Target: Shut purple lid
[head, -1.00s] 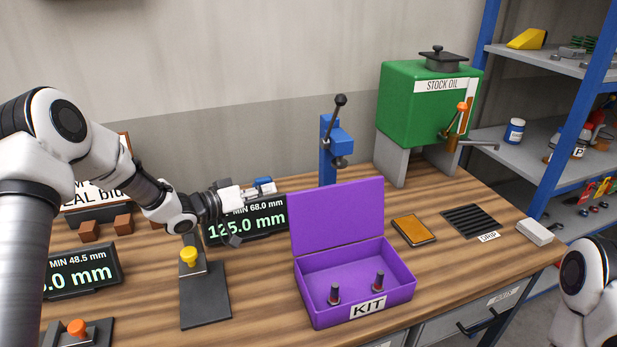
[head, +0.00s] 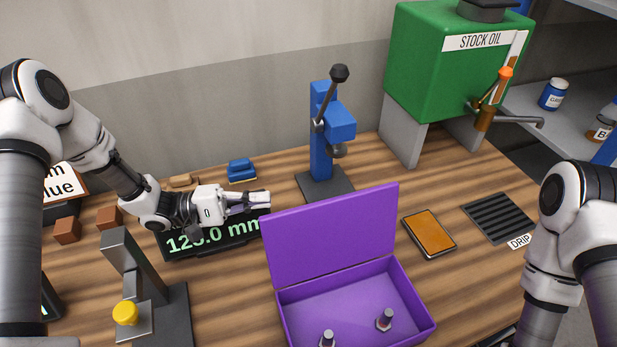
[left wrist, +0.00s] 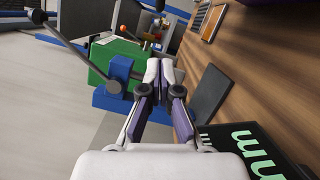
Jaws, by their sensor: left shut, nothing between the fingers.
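The purple lid (head: 330,236) stands open and upright at the back edge of the purple box (head: 408,284) in the head view. My left gripper (head: 266,199) is shut and empty. It is above the digital display, just left of and behind the lid's upper left corner, with a small apparent gap. In the left wrist view its fingers (left wrist: 161,70) point toward the blue press. The lid's back face is hidden in the head view. My right gripper is out of view; only my right arm shows.
A blue lever press (head: 322,150) stands behind the lid. The digital display (head: 185,245) lies below my left arm. A yellow-knobbed stand (head: 126,312) is at front left. An orange-topped pad (head: 428,232) and drip grate (head: 498,217) lie right of the box. The green oil tank (head: 435,80) stands at back right.

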